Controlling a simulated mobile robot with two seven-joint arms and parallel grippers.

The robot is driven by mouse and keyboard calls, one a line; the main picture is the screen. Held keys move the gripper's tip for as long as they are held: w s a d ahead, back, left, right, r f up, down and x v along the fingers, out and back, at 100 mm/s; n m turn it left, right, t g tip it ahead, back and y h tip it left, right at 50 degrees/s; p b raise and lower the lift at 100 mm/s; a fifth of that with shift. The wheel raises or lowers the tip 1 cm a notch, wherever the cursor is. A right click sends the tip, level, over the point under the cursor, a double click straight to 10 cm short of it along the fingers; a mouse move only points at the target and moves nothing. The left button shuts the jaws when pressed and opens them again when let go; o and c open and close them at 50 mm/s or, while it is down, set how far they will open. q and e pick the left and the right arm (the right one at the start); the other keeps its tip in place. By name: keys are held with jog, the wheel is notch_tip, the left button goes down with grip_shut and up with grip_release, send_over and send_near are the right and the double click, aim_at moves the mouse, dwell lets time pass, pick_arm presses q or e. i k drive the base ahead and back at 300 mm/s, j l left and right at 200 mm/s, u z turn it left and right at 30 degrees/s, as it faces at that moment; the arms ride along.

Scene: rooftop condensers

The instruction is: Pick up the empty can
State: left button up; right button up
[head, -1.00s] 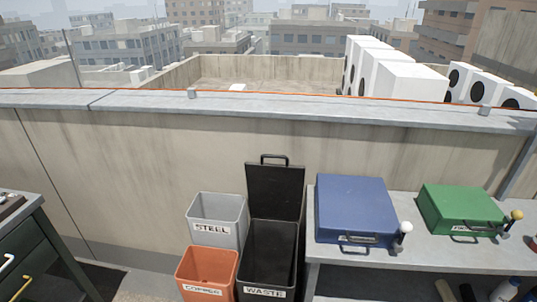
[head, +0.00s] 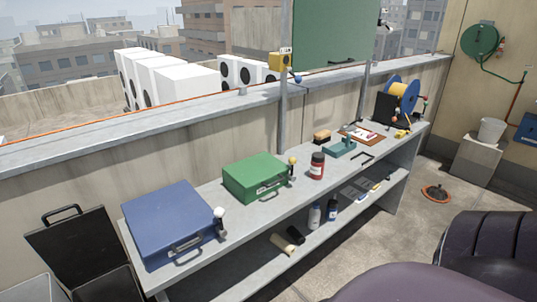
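No object is clearly recognisable as the empty can. A small grey cylinder (head: 243,90) stands on the parapet ledge behind the bench, too small to identify. A dark red container with a pale label (head: 317,166) stands on the bench top; I cannot tell whether it is a can. Neither of my grippers is in view.
The grey bench (head: 230,222) holds a blue case (head: 168,222), a green case (head: 254,176) and tools. Bottles (head: 315,215) stand on its lower shelf. An open black bin (head: 85,248) is at left. A white bucket (head: 491,130) sits on a block. Floor right of the bench is partly clear.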

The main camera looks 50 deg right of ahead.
aim_at(318, 160)
jog(key=z, duration=1.9)
jog(key=i+l+u, duration=0.1)
jog(key=u, duration=0.3)
jog(key=l+u, duration=0.35)
jog(key=i+l+u, duration=0.1)
jog(key=u, duration=0.3)
jog(key=l+u, duration=0.3)
jog(key=l, duration=0.6)
